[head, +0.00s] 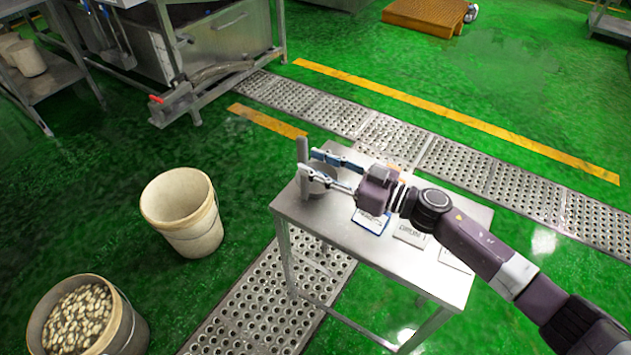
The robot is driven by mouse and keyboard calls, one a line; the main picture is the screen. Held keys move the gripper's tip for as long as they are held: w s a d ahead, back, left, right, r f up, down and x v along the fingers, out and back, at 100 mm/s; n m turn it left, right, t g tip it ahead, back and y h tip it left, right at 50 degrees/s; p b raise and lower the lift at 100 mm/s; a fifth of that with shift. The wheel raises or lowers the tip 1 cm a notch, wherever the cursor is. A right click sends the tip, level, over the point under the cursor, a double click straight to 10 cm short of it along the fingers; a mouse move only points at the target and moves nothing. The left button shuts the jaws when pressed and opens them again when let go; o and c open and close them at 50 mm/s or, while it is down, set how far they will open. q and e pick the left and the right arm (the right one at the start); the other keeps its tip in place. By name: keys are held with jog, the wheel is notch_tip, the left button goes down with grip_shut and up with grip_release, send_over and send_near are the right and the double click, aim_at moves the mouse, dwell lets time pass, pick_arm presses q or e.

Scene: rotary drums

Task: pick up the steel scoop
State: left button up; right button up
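The steel scoop (302,150) is at the far left corner of a small steel table (335,229). Its grey handle stands up, and its rounded lower part is partly hidden behind my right gripper's near finger. My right gripper (310,162) reaches in from the right over the table. I cannot tell whether a finger touches the scoop. My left gripper is not in view.
Flat cards or booklets (411,234) lie on the table under my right arm. A white bucket (184,213) and a bucket of pale pieces (120,335) stand on the green floor at left. Steel equipment (222,45) stands behind. Perforated floor grating (450,160) runs past the table.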

aim_at(307, 160)
jog(key=x, duration=0.3)
jog(key=shift+s+r, duration=0.1)
jog(key=shift+r, duration=0.05)
jog(key=shift+a, duration=0.3)
grip_shut()
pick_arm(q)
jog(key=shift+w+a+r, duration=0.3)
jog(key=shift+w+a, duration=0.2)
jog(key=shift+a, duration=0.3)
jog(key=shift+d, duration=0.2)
